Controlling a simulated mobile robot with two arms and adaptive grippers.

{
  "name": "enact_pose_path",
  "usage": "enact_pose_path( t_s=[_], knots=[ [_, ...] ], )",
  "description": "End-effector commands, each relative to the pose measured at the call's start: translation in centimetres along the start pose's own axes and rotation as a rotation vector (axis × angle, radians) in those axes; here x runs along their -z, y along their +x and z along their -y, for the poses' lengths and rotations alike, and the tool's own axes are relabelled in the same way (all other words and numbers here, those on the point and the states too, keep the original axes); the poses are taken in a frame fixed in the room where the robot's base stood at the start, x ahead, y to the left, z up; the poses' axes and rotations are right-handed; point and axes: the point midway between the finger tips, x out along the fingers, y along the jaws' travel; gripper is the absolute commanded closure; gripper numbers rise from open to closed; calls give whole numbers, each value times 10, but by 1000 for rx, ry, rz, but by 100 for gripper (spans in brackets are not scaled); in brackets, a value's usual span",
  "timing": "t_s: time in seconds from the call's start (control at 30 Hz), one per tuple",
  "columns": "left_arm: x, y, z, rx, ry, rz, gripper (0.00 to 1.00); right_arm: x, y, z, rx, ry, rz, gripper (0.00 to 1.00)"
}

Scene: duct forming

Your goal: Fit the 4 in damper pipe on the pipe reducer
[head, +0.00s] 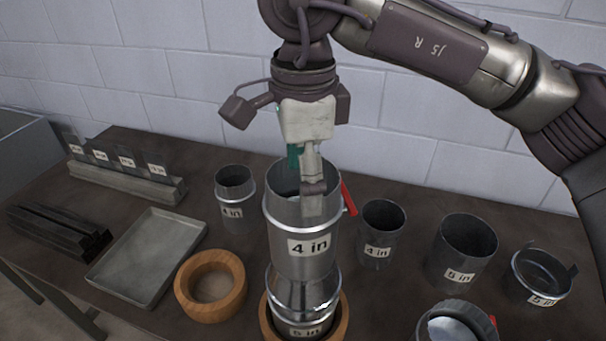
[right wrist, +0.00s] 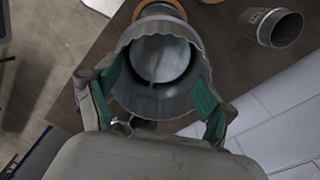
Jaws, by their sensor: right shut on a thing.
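The 4 in damper pipe (head: 300,222) is a grey metal cylinder with a "4 in" label and a red handle (head: 348,198). It stands about upright over the pipe reducer (head: 304,297), which narrows in the middle and carries a "5 in" label. Their edges meet in the head view; I cannot tell whether the pipe is seated. My right gripper (head: 308,178) is shut on the damper pipe at its upper rim. In the right wrist view its green-padded fingers (right wrist: 158,100) flank the pipe's crimped rim (right wrist: 192,48). My left gripper is not in view.
A wooden ring (head: 341,322) surrounds the reducer's base; an empty wooden ring (head: 236,291) lies left. A tray (head: 148,257) and metal strips (head: 60,230) are farther left. Other pipes (head: 235,197), (head: 380,232), (head: 463,252) and a collar (head: 541,277) stand close by.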

Motion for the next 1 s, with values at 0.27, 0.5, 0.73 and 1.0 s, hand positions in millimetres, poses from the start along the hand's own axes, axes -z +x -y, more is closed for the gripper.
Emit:
enact_pose_path(
  t_s=[0.27,0.5,0.73,1.0],
  knots=[
    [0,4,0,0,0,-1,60,0,4,0,1,0,0,85],
    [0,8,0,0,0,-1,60,0,8,0,1,0,0,85],
    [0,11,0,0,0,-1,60,0,11,0,1,0,0,85],
    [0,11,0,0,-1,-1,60,0,12,0,0,0,0,0]
  ],
)
